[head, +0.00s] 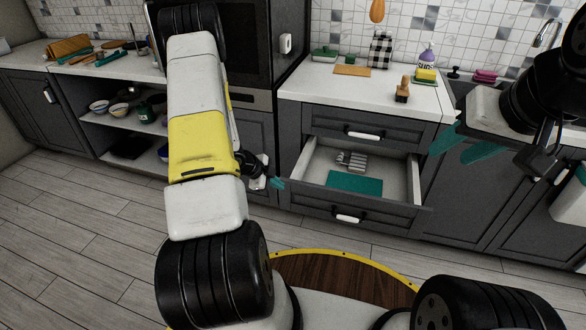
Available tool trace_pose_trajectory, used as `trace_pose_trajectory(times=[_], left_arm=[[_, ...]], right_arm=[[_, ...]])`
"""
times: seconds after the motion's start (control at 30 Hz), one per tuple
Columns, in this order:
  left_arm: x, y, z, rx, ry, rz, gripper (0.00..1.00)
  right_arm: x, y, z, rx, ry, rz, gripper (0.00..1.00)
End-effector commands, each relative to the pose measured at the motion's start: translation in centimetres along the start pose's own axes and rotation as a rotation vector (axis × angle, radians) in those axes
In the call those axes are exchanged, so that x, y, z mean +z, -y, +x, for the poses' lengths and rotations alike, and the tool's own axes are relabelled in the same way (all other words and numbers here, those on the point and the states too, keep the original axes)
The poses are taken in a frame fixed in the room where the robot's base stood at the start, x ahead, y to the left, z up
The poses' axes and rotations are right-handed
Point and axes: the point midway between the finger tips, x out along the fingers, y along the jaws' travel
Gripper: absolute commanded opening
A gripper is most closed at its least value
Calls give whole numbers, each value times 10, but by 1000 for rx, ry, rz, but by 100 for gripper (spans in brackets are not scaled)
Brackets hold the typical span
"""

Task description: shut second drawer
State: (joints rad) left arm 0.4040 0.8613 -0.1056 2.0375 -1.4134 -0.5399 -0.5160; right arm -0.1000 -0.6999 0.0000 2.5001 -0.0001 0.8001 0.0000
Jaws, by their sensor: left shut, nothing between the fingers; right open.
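The second drawer (310,178) of the dark grey cabinet is pulled out, below a shut top drawer (365,133) and above a shut lower drawer (349,216). Inside it lie a teal mat (355,181) and some grey metal items (352,160). My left gripper (277,184) is shut and empty, at the left side of the open drawer near its front left corner; I cannot tell whether it touches. My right gripper (462,146) is open with teal fingers, above and right of the drawer, apart from it.
Open shelves with bowls (118,110) stand left. Bare plank floor lies at the left.

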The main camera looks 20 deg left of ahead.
Motion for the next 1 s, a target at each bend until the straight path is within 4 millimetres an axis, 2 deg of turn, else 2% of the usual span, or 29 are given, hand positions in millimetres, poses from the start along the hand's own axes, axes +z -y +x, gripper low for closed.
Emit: trace_pose_trajectory(times=[0.43, 0.53, 0.7, 1.0], left_arm=[[-1, -1, 91, 3, 1, -1, 0], [0, 17, 97, -3, 3, 1, 0], [0, 32, 105, -1, 3, -1, 0], [0, 36, 107, 0, 3, -3, 0]], right_arm=[[0, 0, 0, 0, 0, 0, 41], [0, 0, 0, 0, 0, 0, 41], [0, 0, 0, 0, 0, 0, 41], [0, 0, 0, 0, 0, 0, 41]])
